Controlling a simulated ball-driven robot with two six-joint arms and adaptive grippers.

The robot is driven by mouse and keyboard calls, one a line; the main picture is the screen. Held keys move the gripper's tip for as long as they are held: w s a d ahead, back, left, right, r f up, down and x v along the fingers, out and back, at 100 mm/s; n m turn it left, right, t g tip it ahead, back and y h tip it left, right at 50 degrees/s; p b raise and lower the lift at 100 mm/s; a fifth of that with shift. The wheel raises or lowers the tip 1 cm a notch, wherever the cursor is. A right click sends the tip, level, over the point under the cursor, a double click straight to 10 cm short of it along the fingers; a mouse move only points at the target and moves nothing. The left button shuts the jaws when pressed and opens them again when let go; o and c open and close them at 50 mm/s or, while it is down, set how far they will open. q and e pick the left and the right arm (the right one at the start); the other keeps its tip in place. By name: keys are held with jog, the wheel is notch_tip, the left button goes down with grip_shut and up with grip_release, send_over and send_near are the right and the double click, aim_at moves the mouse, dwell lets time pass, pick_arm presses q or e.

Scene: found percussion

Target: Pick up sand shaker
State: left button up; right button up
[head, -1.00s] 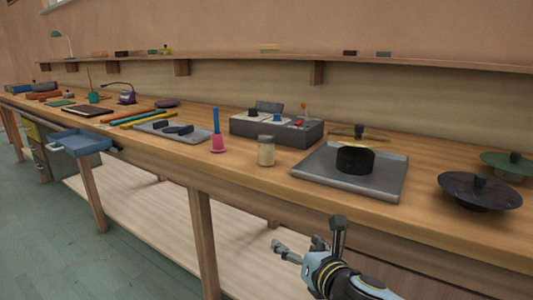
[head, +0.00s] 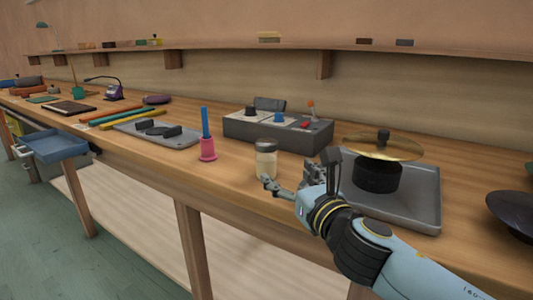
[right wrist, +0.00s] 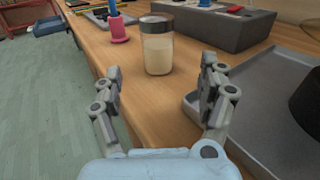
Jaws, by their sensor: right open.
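The sand shaker looks to be the clear jar (head: 266,160) with a grey lid and pale sand-coloured filling. It stands upright on the bench near the front edge, and also shows in the right wrist view (right wrist: 158,48). My right gripper (head: 298,170) is open and empty, just to the right and front of the jar. In the right wrist view its two fingers (right wrist: 160,82) are spread wide, with the jar upright beyond and between them, apart from both. My left gripper is not in view.
A grey tray (head: 425,207) with a black drum (head: 377,177) and brass cymbal (head: 383,147) lies close right of my gripper. A grey control box (head: 278,132) stands behind the jar. A pink-based blue stick (head: 207,148) stands to its left.

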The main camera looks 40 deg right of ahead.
aim_at(271, 159)
jog(key=x, duration=0.5)
jog(key=shift+w, duration=0.25)
jog(key=x, duration=0.5)
jog(key=shift+w+a+r, duration=0.1)
jog(key=shift+w, duration=0.2)
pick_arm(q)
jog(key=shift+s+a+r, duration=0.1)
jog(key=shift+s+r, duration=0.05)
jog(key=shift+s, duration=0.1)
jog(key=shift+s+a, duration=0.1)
pick_arm(e)
grip_shut()
